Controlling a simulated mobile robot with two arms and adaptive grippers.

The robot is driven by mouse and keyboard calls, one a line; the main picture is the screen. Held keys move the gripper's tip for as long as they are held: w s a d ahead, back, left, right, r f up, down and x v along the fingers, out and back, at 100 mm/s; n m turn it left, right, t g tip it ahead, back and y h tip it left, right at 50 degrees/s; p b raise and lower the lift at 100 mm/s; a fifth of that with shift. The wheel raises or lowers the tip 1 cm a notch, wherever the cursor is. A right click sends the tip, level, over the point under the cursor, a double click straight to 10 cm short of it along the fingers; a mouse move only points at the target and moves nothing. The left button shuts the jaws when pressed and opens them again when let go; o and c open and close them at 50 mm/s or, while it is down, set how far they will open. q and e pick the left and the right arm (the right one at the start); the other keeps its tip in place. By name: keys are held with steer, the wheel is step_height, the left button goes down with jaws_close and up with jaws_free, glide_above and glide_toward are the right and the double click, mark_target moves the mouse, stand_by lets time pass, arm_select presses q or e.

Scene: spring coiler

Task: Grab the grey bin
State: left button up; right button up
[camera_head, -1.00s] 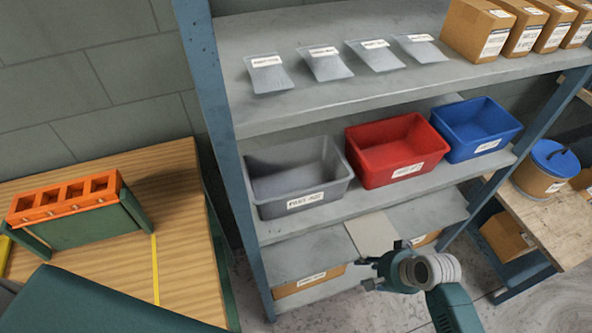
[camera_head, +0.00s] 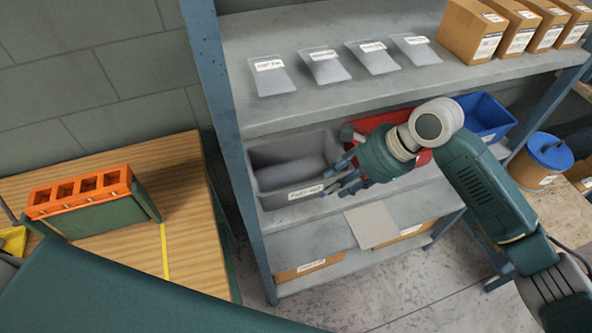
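The grey bin (camera_head: 278,158) stands on the middle shelf at its left end, with a white label on its front. It looks empty. My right gripper (camera_head: 335,176) is at the bin's right front corner, fingers pointing left and spread apart. The fingers overlap the bin's right edge in the picture; I cannot tell whether they touch it. The gripper hides part of that side. My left gripper is not in view; only a green part of my own body shows at the lower left.
A red bin (camera_head: 385,122), mostly hidden by my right arm, and a blue bin (camera_head: 484,117) stand to the right. The blue shelf post (camera_head: 222,100) is close left of the grey bin. The upper shelf (camera_head: 330,105) hangs above. A wooden table (camera_head: 185,215) stands at left.

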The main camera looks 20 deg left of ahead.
mark_target(301, 189)
steer(key=a+f, duration=0.1)
steer(key=a, duration=0.1)
steer(key=a+f+p, duration=0.1)
steer(key=a, duration=0.1)
steer(key=a+f, duration=0.1)
steer(key=a, duration=0.1)
steer(key=shift+a+f, duration=0.2)
steer(key=shift+a, duration=0.15)
steer(key=shift+a+f, duration=0.2)
steer(key=shift+f, duration=0.3)
jaws_close()
steer(key=shift+r, duration=0.1)
